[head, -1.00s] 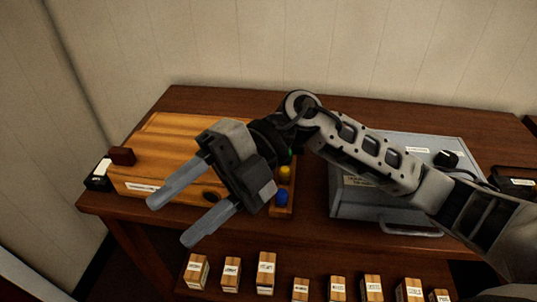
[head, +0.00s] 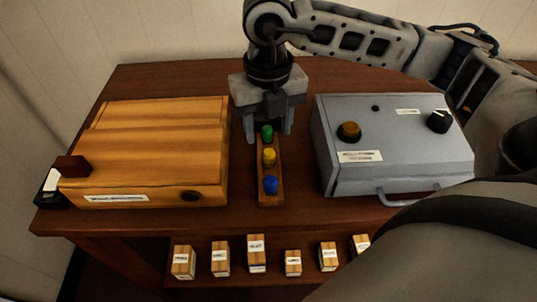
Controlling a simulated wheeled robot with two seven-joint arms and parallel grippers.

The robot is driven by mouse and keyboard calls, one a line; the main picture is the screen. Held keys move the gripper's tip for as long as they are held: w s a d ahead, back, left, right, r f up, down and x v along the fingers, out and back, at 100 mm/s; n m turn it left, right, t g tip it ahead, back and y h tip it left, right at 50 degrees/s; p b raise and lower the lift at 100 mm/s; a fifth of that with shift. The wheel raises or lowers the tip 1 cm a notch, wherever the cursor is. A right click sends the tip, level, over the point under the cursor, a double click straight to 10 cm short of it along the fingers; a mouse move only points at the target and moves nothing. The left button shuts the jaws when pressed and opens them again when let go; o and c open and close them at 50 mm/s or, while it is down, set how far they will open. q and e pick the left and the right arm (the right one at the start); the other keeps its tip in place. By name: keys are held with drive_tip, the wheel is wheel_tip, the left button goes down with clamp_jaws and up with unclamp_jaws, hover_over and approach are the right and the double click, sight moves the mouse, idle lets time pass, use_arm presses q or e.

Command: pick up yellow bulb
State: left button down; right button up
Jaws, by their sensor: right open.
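The yellow bulb (head: 269,156) sits in a narrow wooden holder (head: 271,200) on the table, in the middle of a row. A green bulb (head: 267,132) is behind it and a blue bulb (head: 271,185) is in front of it. My right gripper (head: 268,138) is open and points down at the back end of the holder. Its fingers show on either side of the green bulb, behind the yellow bulb. I cannot tell how high the fingertips are above the holder. My left gripper is not in view.
A wooden box (head: 160,150) with a dark red block (head: 72,166) stands left of the holder. A grey metal box (head: 400,160) with knobs and a front handle stands to the right. Several small labelled wooden blocks (head: 257,254) stand on a lower shelf in front.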

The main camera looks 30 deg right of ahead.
sight(269, 151)
drive_tip(key=shift+d+f+p, duration=0.1)
drive_tip(key=shift+f+p, duration=0.45)
drive_tip(key=shift+f, duration=2.85)
drive_tip(key=c, duration=1.1)
